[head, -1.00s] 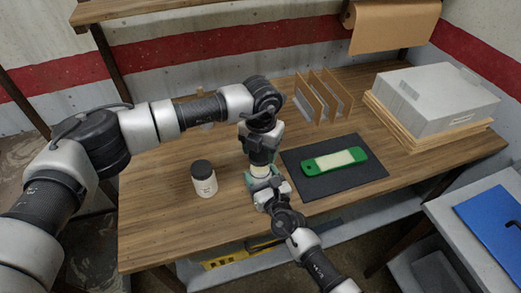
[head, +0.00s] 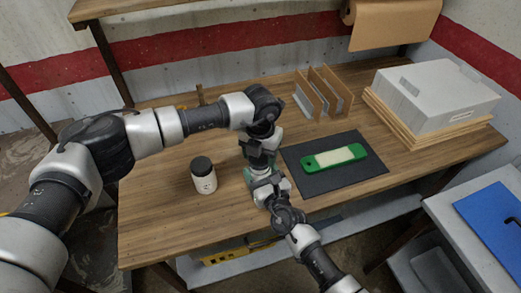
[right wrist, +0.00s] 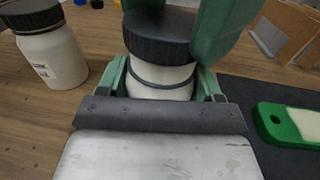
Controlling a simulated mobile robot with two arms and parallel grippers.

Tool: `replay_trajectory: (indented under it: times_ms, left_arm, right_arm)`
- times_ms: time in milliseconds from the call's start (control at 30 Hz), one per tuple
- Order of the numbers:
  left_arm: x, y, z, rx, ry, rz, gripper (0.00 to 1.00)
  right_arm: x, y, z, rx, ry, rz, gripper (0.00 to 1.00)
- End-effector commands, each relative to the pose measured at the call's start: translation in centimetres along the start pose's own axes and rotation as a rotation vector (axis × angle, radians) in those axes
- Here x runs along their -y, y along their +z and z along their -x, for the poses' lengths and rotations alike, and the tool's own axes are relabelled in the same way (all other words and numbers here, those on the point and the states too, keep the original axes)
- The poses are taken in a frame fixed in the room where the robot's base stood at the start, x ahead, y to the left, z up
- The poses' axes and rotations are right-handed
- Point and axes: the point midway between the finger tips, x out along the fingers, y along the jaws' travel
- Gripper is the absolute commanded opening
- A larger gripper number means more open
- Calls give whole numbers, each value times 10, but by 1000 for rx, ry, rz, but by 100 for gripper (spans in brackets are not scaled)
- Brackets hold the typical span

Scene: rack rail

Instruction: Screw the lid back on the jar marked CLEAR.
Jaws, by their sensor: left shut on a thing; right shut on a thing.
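A white jar (right wrist: 150,91) with a dark ring around it stands between the green fingers of my right gripper (head: 262,183), which is shut on it. A black ribbed lid (right wrist: 158,36) is at the top of this jar; I cannot tell whether it is threaded on. My left gripper (head: 259,163) comes from above and is shut on the lid; its green finger shows in the right wrist view (right wrist: 226,30). The held jar's label is hidden. A second white jar (head: 204,184) with a black lid stands upright to the left; its label is too small to read.
A green and cream tool (head: 334,158) lies on a dark mat (head: 350,183) to the right. Upright dividers (head: 322,95) and a grey box (head: 436,93) stand behind. The bench (head: 165,230) is clear at front left.

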Motion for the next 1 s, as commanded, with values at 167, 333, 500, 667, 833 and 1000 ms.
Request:
replay_trajectory:
  times_ms: [167,333,500,667,833,1000]
  left_arm:
    - [0,0,0,1,0,-1,37]
    - [0,0,0,1,0,-1,37]
    - [0,0,0,1,0,-1,37]
    - [0,0,-3,0,0,-1,37]
    - [0,0,-6,0,0,-2,37]
    - [1,0,-10,0,0,-2,37]
  right_arm:
    - [0,0,0,-1,0,0,23]
    - [0,0,0,-1,0,0,23]
    - [0,0,0,-1,0,0,23]
    - [0,0,0,-1,0,0,23]
    - [0,0,0,-1,0,0,23]
    - [0,0,0,-1,0,0,23]
